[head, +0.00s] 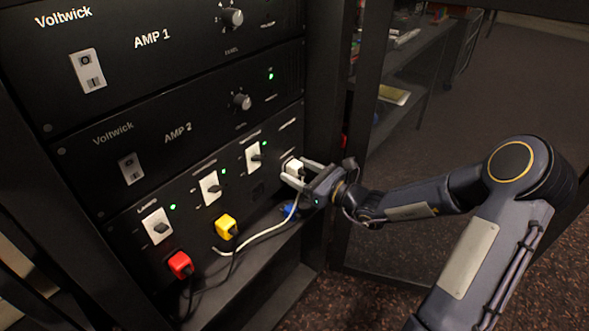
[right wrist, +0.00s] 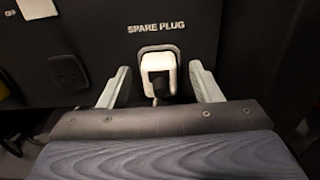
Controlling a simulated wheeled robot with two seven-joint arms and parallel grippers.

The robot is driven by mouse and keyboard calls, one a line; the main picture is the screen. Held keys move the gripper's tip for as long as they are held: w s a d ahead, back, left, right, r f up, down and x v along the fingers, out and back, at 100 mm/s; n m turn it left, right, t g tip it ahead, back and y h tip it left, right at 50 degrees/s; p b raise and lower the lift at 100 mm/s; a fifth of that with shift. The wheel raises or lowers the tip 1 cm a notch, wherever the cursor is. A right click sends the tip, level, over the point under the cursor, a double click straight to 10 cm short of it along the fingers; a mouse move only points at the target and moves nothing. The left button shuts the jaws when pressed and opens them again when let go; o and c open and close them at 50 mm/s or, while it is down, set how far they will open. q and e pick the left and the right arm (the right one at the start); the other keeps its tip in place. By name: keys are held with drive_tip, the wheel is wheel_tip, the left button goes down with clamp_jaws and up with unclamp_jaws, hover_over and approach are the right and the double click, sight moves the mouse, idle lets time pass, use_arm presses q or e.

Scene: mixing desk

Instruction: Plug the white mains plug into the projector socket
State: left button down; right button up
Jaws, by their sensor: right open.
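The white mains plug (head: 294,168) sits at the right end of the lower black panel. In the right wrist view, the white plug (right wrist: 158,66) is in a holder marked SPARE PLUG. My right gripper (head: 293,174) is open, with one finger on each side of the plug; gaps show between fingers and plug in the right wrist view (right wrist: 160,85). An empty dark socket (right wrist: 68,72) is left of the plug, below a white switch; the head view shows it faintly (head: 258,188). Its label is not readable, so I cannot tell if it is the projector's. My left gripper is not in view.
A red plug (head: 180,264) and a yellow plug (head: 226,226) sit in the panel to the left. A pale cable (head: 262,234) runs along the shelf (head: 262,262) below. A blue object (head: 290,209) lies under my gripper. The rack's upright (head: 325,80) stands close on the right.

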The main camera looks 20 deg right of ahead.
sight(300, 172)
idle(0.4)
clamp_jaws()
drive_tip(key=shift+s, duration=0.1)
drive_tip(key=shift+p+v, duration=1.15)
drive_tip(key=shift+v, duration=1.8)
drive_tip(key=shift+d, duration=0.1)
